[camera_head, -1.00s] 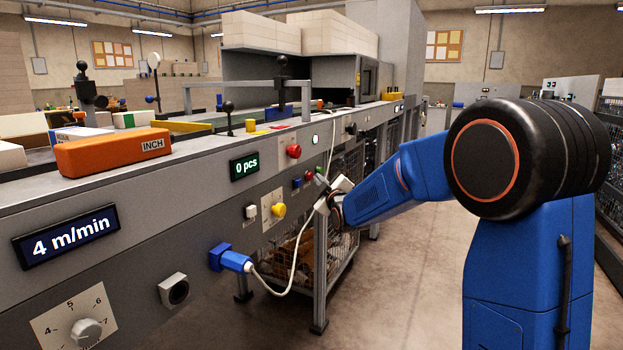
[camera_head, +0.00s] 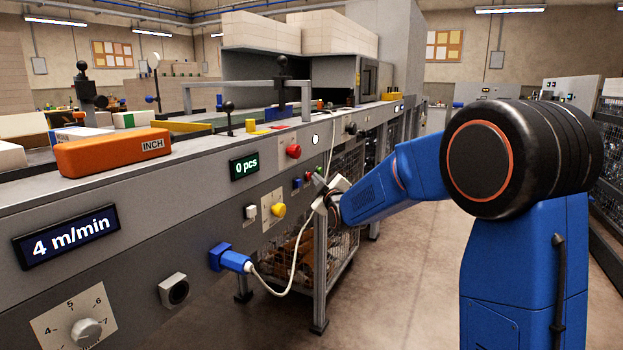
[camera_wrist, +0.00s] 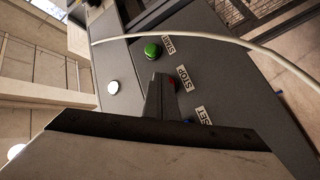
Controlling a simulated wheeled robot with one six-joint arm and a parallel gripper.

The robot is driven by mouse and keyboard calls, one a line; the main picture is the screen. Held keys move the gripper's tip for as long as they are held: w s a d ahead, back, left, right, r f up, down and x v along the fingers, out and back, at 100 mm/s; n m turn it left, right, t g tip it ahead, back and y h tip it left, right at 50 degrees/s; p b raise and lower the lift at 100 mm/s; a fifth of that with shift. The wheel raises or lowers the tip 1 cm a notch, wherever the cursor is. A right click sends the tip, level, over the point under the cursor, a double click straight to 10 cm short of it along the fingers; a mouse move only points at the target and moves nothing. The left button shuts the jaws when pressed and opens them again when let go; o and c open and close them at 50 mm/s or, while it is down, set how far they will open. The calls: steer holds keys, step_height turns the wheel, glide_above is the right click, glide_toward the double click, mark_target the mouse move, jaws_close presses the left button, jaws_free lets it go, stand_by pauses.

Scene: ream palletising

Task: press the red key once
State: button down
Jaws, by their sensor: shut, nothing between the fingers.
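The red key (camera_wrist: 172,84) sits beside the STOP label in the wrist view, mostly hidden behind my gripper's fingers. In the head view the red key (camera_head: 308,177) is a tiny spot on the machine's side panel, next to a blue key (camera_head: 297,183). My gripper (camera_wrist: 163,80) is shut and empty, its tips at or just in front of the red key. I cannot tell whether they touch it. My gripper (camera_head: 317,179) also shows small in the head view. The green key (camera_wrist: 152,50) by START is clear of the fingers; the blue key is mostly covered.
A white cable (camera_wrist: 225,40) arcs past the keys and hangs down the panel in the head view. A larger red button (camera_head: 293,151) and a yellow knob (camera_head: 278,210) are on the same panel. The counter (camera_head: 244,166) reads 0 pcs. Floor on the right is open.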

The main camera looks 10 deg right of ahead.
steer(key=shift+s+d, duration=0.55)
steer(key=shift+d, duration=0.15)
steer(key=shift+s+d, duration=0.75)
steer(key=shift+d, duration=0.25)
steer(key=shift+s+d, duration=0.7)
steer(key=shift+d, duration=0.3)
steer(key=s+d+f+m+g+h, duration=0.1)
steer(key=s+d+f+m+g, duration=0.1)
steer(key=s, duration=1.6)
steer(key=s+d+f+m+g, duration=0.2)
steer(key=s+f+m+g, duration=0.3)
steer(key=s, duration=1.3)
steer(key=s+d+f+m+g+h, duration=0.1)
steer(key=s+f+m+g, duration=0.3)
steer(key=s, duration=1.4)
step_height(320, 180, down, 4)
steer(key=d+g, duration=0.1)
steer(key=g, duration=0.1)
steer(key=shift+s+f+g+h, duration=0.2)
steer(key=shift+g+h, duration=0.1)
steer(key=shift+g, duration=0.1)
steer(key=shift+r, duration=0.1)
